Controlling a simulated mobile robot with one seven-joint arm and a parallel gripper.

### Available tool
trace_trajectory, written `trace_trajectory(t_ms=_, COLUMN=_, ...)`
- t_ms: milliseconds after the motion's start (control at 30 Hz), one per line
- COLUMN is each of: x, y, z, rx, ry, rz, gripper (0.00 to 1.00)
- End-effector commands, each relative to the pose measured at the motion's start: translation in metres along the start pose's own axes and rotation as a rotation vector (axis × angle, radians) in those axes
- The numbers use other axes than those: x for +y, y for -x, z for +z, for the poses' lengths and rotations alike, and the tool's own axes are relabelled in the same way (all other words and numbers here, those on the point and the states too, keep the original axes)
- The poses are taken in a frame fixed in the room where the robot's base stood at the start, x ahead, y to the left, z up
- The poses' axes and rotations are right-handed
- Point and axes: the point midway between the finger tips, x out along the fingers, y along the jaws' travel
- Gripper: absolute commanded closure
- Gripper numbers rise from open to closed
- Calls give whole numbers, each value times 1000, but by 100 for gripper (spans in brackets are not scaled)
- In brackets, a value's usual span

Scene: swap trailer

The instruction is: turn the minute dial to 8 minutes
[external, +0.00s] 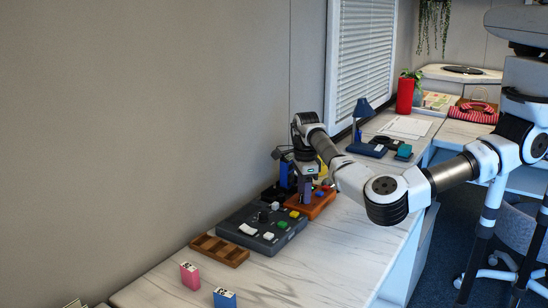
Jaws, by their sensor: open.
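A dark grey control box (236,221) sits on the white counter, with a black knob (263,216) and several coloured buttons on top. An orange-brown box (320,208) with small coloured parts stands just behind it. My gripper (306,192) points down over the orange-brown box, behind and to the right of the black knob. The gripper is small here and partly merges with the dark things around it; it reads as open. Which knob is the minute dial, and any scale marks on it, are too small to tell.
A brown compartment tray (219,250) lies in front of the grey box. A pink block (190,276) and a blue block (225,298) stand nearer. A blue lamp (362,112) and a red vase (405,95) stand farther back. The counter's front right is clear.

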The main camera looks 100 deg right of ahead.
Motion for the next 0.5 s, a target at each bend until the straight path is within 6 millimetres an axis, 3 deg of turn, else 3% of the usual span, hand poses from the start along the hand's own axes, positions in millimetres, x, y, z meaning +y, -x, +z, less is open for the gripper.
trace_trajectory(t_ms=300, x=0, y=-2, z=0, rx=0, ry=1, rz=0, gripper=55)
trace_trajectory(t_ms=500, x=0, y=-2, z=0, rx=0, ry=1, rz=0, gripper=81)
